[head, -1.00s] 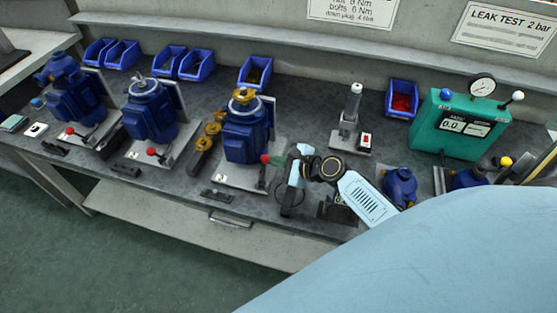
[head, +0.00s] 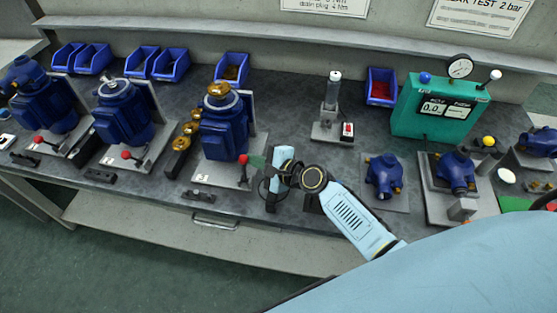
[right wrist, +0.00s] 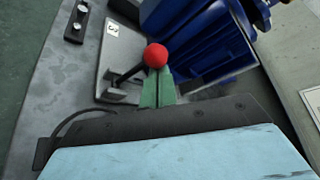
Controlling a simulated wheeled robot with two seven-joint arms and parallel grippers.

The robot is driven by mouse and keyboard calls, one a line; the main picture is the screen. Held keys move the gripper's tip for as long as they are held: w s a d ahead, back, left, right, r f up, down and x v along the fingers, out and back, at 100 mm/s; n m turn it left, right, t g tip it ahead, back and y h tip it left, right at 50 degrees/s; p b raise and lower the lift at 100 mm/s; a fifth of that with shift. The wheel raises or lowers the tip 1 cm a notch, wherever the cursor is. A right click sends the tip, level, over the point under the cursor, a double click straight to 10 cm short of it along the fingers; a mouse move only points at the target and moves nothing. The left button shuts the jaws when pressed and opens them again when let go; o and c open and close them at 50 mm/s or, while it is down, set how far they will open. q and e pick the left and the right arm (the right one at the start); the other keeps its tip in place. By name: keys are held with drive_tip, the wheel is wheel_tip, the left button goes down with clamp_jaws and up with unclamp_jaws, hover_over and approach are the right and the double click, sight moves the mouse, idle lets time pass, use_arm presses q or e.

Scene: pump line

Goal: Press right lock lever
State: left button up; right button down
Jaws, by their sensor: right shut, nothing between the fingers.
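The right lock lever has a red knob (head: 243,159) on a dark shaft. It stands on the grey base plate at the front right of the rightmost large blue pump (head: 224,130). In the right wrist view the red knob (right wrist: 155,55) sits just beyond my fingertips, with its shaft slanting down left. My right gripper (head: 257,161) has green fingers, shut and empty, just right of the knob. In the right wrist view the right gripper's fingertips (right wrist: 157,78) overlap the knob's lower edge; I cannot tell whether they touch. My left gripper is not in view.
Two more blue pumps with red-knobbed levers (head: 126,155) stand to the left. Brass fittings (head: 186,135) lie left of the rightmost pump. Blue bins (head: 231,68) line the back. A teal leak tester (head: 437,108) and small blue pump parts (head: 384,175) are at right.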

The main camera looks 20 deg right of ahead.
sight(244, 165)
drive_tip(key=s+a+n+t+b, duration=0.1)
drive_tip(key=b, duration=0.1)
drive_tip(key=s+n+t+b, duration=0.1)
drive_tip(key=b, duration=0.1)
drive_tip(key=shift+a+f+n, duration=0.15)
drive_tip(key=shift+a+n, duration=0.25)
drive_tip(key=shift+s+d+b, duration=0.15)
drive_tip(key=shift+s+b, duration=0.1)
drive_tip(key=shift+b, duration=0.15)
drive_tip(key=shift+s, duration=0.1)
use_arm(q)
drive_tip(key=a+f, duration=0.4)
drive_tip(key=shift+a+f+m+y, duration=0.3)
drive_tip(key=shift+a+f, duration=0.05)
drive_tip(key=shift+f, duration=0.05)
use_arm(e)
drive_tip(key=shift+s+a, duration=0.2)
drive_tip(key=shift+a, duration=0.05)
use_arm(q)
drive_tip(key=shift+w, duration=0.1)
use_arm(e)
drive_tip(key=shift+f, duration=0.1)
